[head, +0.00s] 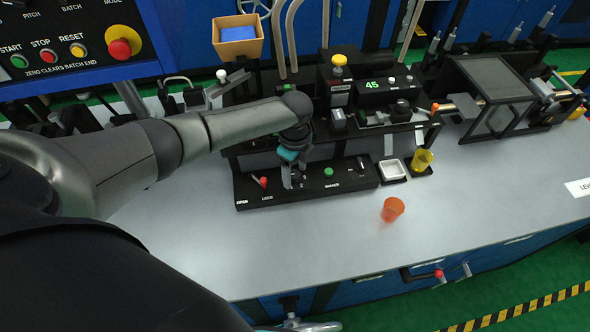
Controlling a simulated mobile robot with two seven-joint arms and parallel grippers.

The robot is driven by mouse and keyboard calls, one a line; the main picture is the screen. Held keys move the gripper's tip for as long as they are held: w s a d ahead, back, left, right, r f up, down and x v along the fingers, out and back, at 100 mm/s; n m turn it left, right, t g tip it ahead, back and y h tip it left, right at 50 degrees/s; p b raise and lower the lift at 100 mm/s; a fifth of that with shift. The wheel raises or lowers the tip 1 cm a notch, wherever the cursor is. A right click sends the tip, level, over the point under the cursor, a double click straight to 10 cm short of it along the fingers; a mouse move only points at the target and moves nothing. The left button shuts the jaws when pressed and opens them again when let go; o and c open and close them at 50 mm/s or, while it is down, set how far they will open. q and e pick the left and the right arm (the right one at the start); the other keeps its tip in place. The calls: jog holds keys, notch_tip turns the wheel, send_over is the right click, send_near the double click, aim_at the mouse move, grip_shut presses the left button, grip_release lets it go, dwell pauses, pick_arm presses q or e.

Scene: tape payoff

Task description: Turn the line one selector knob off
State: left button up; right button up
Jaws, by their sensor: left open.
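A low black control panel (222,193) lies along the bench under the machine. A red-tipped lever (263,182), a green button (328,171) and a small switch (361,163) stand on it. My left arm reaches in from the left. Its gripper (293,182) points down at the panel between the red-tipped lever and the green button, with its jaws open. A small dark control under the fingers is mostly hidden, and I cannot tell whether it is the line one selector knob or whether the fingers touch it. My right gripper is not in view.
A display reading 45 (372,85) sits above. A panel with START, STOP and RESET buttons (50,56) is at upper left. The front bench is mostly clear.

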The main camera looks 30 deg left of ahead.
aim_at(295, 174)
pick_arm(q)
notch_tip(295, 174, up, 15)
jog(key=p, duration=0.1)
jog(key=shift+p, duration=0.3)
jog(key=shift+r, duration=0.1)
dwell(0.5)
